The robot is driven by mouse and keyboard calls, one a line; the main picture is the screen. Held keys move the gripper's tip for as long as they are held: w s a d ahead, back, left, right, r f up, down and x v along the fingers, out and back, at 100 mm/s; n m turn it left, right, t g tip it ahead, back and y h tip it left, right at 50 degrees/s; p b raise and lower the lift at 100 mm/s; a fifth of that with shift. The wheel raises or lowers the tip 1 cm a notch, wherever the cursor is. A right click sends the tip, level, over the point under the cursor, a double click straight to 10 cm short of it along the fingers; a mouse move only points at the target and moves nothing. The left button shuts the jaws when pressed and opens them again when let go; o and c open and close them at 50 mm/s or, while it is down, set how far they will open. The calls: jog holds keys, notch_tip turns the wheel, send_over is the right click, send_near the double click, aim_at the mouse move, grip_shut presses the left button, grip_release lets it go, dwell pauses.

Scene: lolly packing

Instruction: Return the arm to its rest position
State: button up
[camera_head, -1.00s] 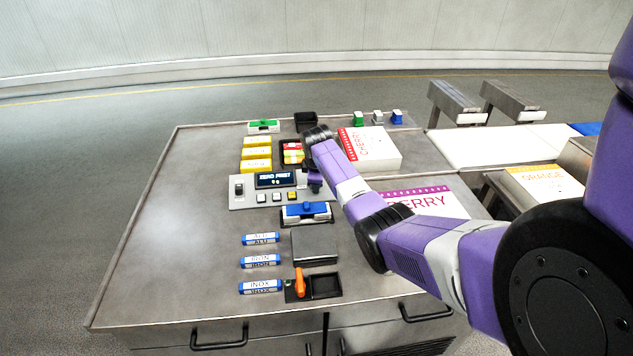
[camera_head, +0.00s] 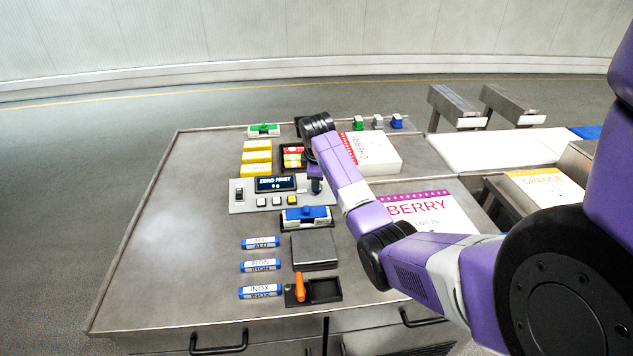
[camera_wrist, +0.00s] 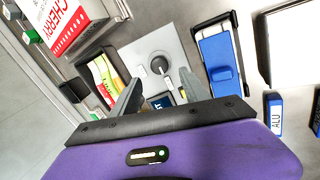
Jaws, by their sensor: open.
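My purple arm reaches from the right over the metal table (camera_head: 165,250) in the head view. My gripper (camera_wrist: 158,95) shows in the wrist view with its two grey fingers apart and nothing between them. It is above the table, near the control panel (camera_head: 236,205) with its "ZERO FIRST" display (camera_head: 275,184). The panel also shows beyond the fingers in the wrist view (camera_wrist: 150,45). In the head view the fingers are mostly hidden behind my wrist.
Close to my gripper are a dark tray of red and yellow packets (camera_wrist: 101,75), a blue-topped device (camera_wrist: 218,58) and the CHERRY box (camera_head: 378,158). A BERRY box (camera_head: 430,212) lies under my forearm. The table's left side is clear.

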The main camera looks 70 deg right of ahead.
jog(key=shift+s+a+r, duration=0.1)
jog(key=shift+a+r, duration=0.1)
jog(key=shift+r, duration=0.2)
dwell(0.4)
